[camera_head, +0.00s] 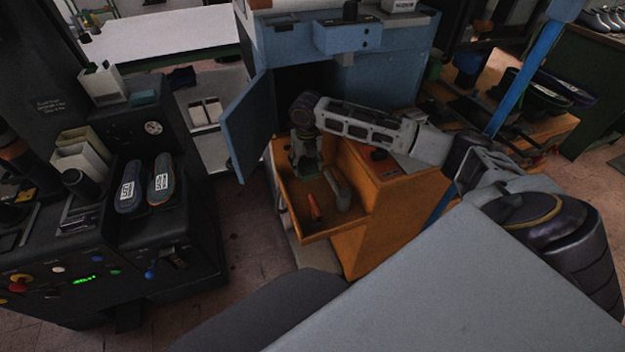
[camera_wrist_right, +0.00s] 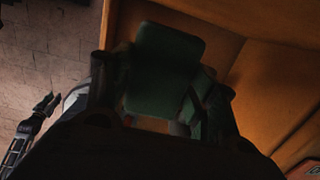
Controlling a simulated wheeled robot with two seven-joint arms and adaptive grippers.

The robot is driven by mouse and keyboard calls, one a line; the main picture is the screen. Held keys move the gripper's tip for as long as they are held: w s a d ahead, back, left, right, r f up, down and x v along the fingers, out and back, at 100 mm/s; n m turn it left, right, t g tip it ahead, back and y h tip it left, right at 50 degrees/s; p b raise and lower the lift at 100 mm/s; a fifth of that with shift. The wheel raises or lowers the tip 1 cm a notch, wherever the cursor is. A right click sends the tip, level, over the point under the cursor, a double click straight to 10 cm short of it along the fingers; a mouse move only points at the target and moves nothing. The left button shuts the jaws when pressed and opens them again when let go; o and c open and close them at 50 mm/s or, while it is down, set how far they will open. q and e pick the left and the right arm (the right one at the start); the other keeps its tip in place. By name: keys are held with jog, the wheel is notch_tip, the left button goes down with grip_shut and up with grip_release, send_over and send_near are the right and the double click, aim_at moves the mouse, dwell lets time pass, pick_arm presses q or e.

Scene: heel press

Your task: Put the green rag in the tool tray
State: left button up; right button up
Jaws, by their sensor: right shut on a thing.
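The green rag (camera_wrist_right: 165,65) shows in the right wrist view as a dark green folded pad between the fingers of my right gripper (camera_wrist_right: 160,105), which is shut on it. In the head view my right gripper (camera_head: 306,172) points down over the back left part of the orange wooden tool tray (camera_head: 290,222). The rag is mostly hidden by the gripper there. The tray's wall also shows in the right wrist view (camera_wrist_right: 250,25). I cannot tell whether the rag touches the tray floor. My left gripper is not in the head view.
A red-handled tool (camera_head: 314,208) and a grey object (camera_head: 338,188) lie in the tray's front part. An open blue cabinet door (camera_head: 248,125) stands close to its left. An orange cabinet (camera_head: 385,205) adjoins it on the right. A black machine (camera_head: 130,240) stands at left.

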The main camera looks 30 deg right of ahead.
aim_at(306, 186)
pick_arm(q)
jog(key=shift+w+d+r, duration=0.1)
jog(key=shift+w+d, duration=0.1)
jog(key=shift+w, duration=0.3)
pick_arm(e)
jog(key=shift+f, duration=1.95)
jog(key=shift+f, duration=0.1)
notch_tip(306, 186, down, 4)
jog(key=shift+r+b, duration=0.25)
jog(key=shift+b, duration=0.2)
jog(key=shift+f, duration=0.65)
jog(key=o, duration=0.9)
jog(key=shift+f, duration=0.1)
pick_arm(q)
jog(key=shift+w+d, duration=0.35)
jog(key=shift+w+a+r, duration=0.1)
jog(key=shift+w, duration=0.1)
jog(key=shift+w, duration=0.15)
